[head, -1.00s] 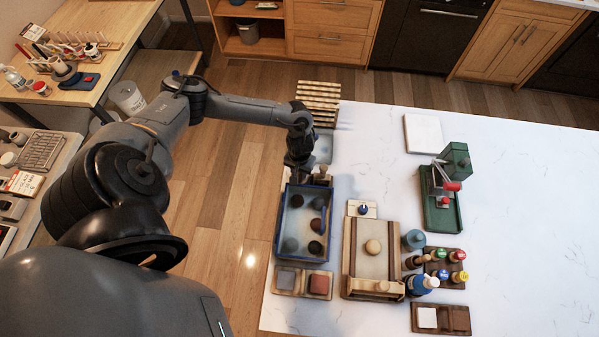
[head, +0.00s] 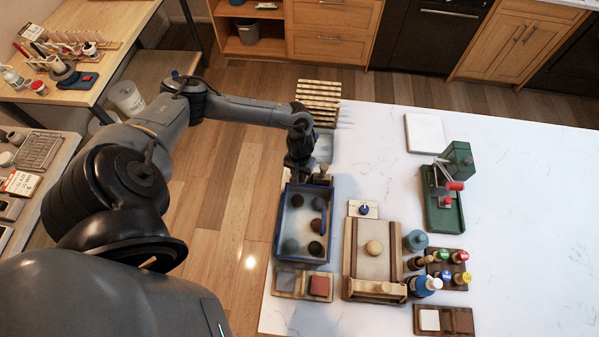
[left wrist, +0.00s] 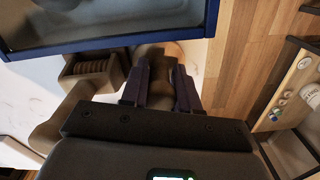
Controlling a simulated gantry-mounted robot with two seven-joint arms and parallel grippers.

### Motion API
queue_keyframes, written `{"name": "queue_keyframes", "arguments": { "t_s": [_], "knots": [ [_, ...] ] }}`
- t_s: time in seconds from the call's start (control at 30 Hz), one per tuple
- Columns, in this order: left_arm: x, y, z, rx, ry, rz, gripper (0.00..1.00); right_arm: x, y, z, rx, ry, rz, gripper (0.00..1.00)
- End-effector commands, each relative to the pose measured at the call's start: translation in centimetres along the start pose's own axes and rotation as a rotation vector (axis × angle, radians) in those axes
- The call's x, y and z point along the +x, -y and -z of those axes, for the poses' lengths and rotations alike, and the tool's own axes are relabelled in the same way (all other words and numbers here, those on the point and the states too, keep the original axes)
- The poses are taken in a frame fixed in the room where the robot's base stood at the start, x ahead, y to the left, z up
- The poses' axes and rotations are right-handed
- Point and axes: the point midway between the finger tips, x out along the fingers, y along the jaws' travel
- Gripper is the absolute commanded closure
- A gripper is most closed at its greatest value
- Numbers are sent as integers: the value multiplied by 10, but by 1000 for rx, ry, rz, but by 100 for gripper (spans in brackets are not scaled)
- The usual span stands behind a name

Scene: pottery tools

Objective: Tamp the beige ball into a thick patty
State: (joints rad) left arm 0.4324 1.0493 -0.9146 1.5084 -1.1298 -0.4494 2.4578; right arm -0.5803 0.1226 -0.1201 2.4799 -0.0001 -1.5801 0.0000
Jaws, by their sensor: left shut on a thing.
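The beige ball (head: 374,248) rests, still round, on the pale middle of the wood-edged board (head: 349,262). My left gripper (head: 299,176) is at the far end of the blue-rimmed tray, well away from the ball. In the left wrist view its fingers (left wrist: 160,88) are closed around a brown wooden piece (left wrist: 158,52), which looks like a tool handle. The lower part of that piece is hidden, so I cannot tell whether it is lifted. My right gripper is not in view.
The blue-rimmed tray (head: 277,223) holds several dark balls. A wooden bar crosses the board's near end. Bottles (head: 424,285) and a small blue-knobbed tool (head: 363,209) stand close to the board. A green press (head: 441,210) is farther right. The table's right side is clear.

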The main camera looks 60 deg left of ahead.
Motion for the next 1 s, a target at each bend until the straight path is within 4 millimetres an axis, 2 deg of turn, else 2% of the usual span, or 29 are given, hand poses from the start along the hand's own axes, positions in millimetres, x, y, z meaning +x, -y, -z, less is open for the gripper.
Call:
{"name": "queue_keyframes", "arguments": {
  "t_s": [0.27,0.3,0.5,0.83,1.0],
  "knots": [
    [4,0,0,0,0,0,100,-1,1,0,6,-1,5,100],
    [4,0,0,0,-1,-1,69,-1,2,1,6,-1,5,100],
    [4,0,0,0,0,0,40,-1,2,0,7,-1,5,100],
    [2,0,0,0,0,0,40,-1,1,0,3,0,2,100],
    [-14,0,0,1,-1,-2,40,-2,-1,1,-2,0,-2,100]
  ]
}}
